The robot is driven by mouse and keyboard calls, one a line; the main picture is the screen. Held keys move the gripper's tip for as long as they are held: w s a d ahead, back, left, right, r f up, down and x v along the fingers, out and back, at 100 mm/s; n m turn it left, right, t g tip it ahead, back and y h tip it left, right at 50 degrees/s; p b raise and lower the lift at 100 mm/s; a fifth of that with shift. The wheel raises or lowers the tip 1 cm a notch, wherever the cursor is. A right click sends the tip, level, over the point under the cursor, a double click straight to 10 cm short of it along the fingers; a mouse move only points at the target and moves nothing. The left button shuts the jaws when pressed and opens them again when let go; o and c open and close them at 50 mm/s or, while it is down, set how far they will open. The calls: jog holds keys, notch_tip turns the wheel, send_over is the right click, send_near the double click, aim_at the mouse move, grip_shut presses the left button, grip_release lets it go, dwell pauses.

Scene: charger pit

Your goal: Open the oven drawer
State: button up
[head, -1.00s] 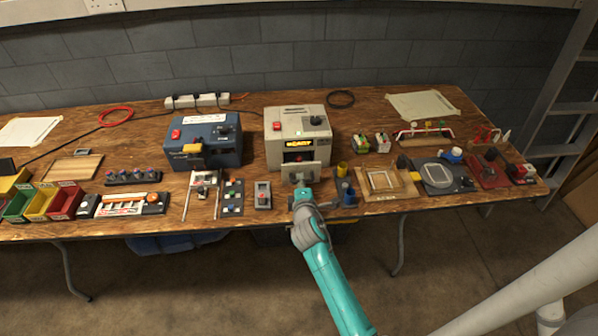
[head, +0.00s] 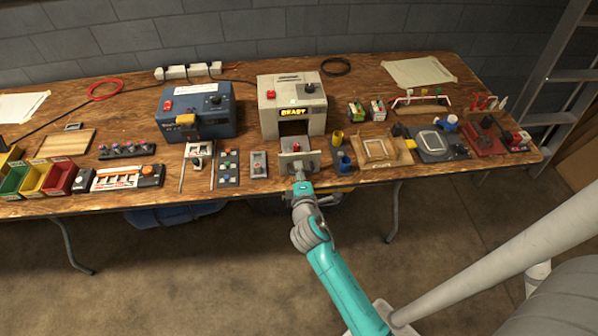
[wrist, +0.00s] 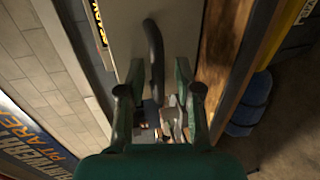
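The beige oven (head: 292,104) with a lit "READY" sign stands on the bench. Its drawer (head: 314,158) is out in front of it, below a dark opening (head: 294,128). My gripper (head: 299,179) is right at the drawer's front. In the wrist view, the drawer's grey front panel (wrist: 124,22) fills the top middle. Its dark curved handle (wrist: 153,55) lies between the two fingertips of my gripper (wrist: 160,66). The fingers are apart, with a gap showing on each side of the handle. Whatever is in the drawer is too small to tell.
A blue machine (head: 196,112) stands left of the oven. A small grey switch box (head: 259,165) is left of the drawer, and a stand with yellow and blue cups (head: 341,158) is close on its right. The floor in front of the bench is clear.

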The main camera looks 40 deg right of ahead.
jog(key=v, duration=1.2)
dwell(0.6)
jog(key=s+a+f+m+y, duration=0.2)
jog(key=s+a+y, duration=0.15)
jog(key=s, duration=0.45)
jog(key=s+a+f+m+y, duration=0.1)
jog(key=s+a+y, duration=0.2)
jog(key=s+a, duration=0.35)
jog(key=s+a+r+m+t+y, duration=0.1)
jog(key=s+r+m+t+y, duration=0.1)
jog(key=s+r+m, duration=0.6)
jog(key=v, duration=0.6)
jog(key=shift+s+a+f, duration=0.15)
jog(key=shift+a+f, duration=0.05)
jog(key=shift+a, duration=0.05)
